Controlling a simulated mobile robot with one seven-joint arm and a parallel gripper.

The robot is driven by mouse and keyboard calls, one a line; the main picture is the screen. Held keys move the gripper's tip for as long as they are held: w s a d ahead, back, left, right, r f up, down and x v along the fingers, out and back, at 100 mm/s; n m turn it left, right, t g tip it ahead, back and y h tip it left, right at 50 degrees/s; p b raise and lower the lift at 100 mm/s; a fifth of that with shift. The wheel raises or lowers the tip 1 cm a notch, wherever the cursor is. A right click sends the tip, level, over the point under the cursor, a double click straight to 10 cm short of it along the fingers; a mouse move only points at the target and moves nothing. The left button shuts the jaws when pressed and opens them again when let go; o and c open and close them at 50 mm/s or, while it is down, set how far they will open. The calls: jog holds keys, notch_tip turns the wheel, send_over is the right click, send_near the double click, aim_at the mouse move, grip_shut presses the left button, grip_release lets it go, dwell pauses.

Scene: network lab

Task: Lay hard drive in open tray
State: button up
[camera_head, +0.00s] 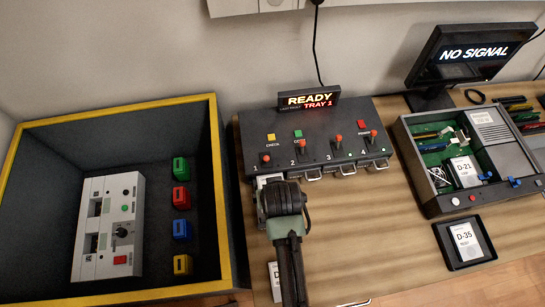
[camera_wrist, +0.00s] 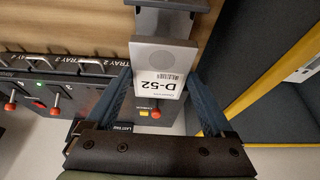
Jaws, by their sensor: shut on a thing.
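My gripper (camera_wrist: 160,78) is shut on a hard drive (camera_wrist: 164,54) labelled D-52, a light block held between two blue fingers in the wrist view. A grey open tray (camera_wrist: 174,22) shows just beyond the drive. The drive overlaps the tray in that view; I cannot tell whether they touch. In the head view my gripper (camera_head: 272,190) is at the front of the dark four-bay unit (camera_head: 330,133), at bay 1, and largely hides the tray and drive.
Bays 2 to 4 have handles (camera_head: 347,169) at the front. A deep yellow-rimmed bin (camera_head: 218,150) stands close on the left. An opened chassis (camera_head: 440,208) with drive D-21 (camera_head: 465,171) and a black holder with drive D-35 (camera_head: 466,241) are on the right. Wooden table between is clear.

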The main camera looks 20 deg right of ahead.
jog(key=shift+w+f+b, duration=0.2)
jog(key=shift+f+b, duration=2.35)
jog(key=shift+f, duration=0.75)
jog(key=shift+r+p, duration=0.1)
jog(key=shift+p, duration=0.65)
jog(key=shift+f+p, duration=0.25)
jog(key=shift+p, duration=0.1)
jog(key=shift+f+b, duration=0.3)
jog(key=shift+f, duration=0.15)
dwell(0.9)
jog(key=o, duration=1.3)
